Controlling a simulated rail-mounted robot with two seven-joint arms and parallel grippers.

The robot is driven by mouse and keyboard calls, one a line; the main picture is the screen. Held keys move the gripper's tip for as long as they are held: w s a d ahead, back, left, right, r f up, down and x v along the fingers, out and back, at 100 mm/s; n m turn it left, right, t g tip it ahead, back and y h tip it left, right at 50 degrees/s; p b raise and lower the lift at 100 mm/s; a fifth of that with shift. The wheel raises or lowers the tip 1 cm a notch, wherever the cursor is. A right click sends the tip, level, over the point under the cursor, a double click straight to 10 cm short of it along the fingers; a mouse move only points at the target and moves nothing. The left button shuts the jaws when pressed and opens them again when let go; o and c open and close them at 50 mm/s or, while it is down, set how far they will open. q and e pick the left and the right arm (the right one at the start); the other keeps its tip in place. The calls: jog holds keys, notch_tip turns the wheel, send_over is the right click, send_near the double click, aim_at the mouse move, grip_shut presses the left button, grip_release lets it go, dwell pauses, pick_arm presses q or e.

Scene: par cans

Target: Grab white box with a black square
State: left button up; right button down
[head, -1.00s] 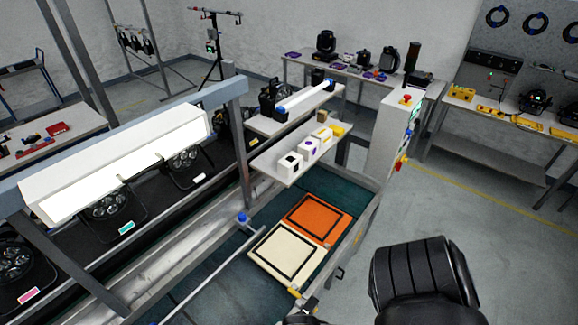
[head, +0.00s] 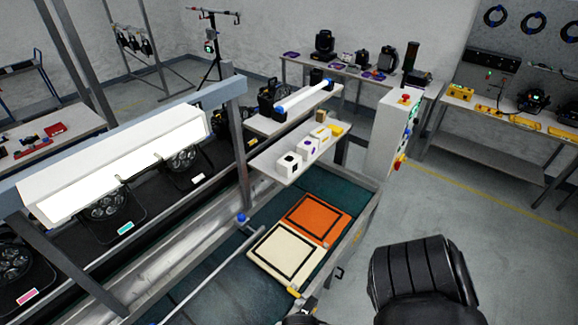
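The white box with a black square (head: 290,164) stands on a small pale shelf (head: 263,163). It is the nearest of a row of small boxes on that shelf. Behind it stand a white box with a purple mark (head: 306,149) and another white box with a yellowish mark (head: 321,135). Nothing touches the black-square box from above. Neither of my grippers shows in the head view. Only a black ribbed part, probably of my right arm, shows at the lower right.
A yellow box (head: 337,129) and a tan box (head: 322,116) sit farther back. Below the shelf lie a cream panel (head: 286,254) and an orange panel (head: 318,217) in a teal-floored tray. A white control cabinet (head: 388,137) stands right. A lit lamp housing (head: 120,165) hangs left.

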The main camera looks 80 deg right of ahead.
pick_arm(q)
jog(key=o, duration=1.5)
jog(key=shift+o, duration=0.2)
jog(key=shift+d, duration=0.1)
